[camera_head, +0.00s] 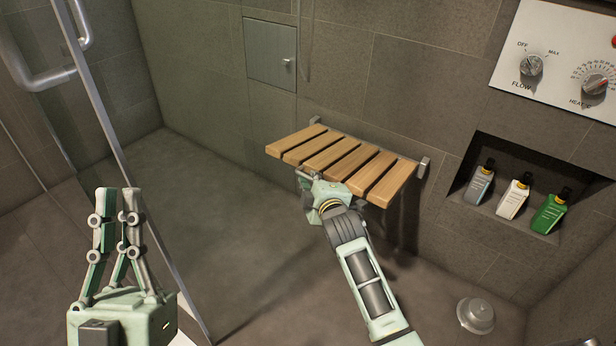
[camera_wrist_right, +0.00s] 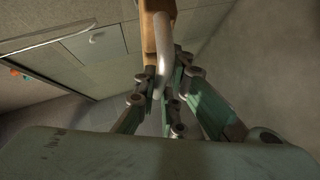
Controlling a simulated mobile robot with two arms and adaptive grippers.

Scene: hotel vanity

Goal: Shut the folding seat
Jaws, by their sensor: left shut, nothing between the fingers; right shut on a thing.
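The folding seat (camera_head: 337,161) has several wooden slats and is mounted on the tiled wall by grey brackets. It sticks out from the wall, folded down. My right gripper (camera_head: 305,181) is under the seat's front edge, left of the middle. In the right wrist view, my right gripper (camera_wrist_right: 166,92) is shut on a pale curved handle (camera_wrist_right: 161,52) beside the wooden edge (camera_wrist_right: 150,40) of the seat. In the head view, the arm hides most of this handle. My left gripper (camera_head: 118,198) is shut and empty at the lower left, well away from the seat.
A glass door with a metal handle (camera_head: 45,78) stands at the left. A wall niche (camera_head: 529,229) with three bottles is at the right, below a control panel (camera_head: 563,58). A round metal fitting (camera_head: 476,315) is at the lower right. Floor left of the seat is clear.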

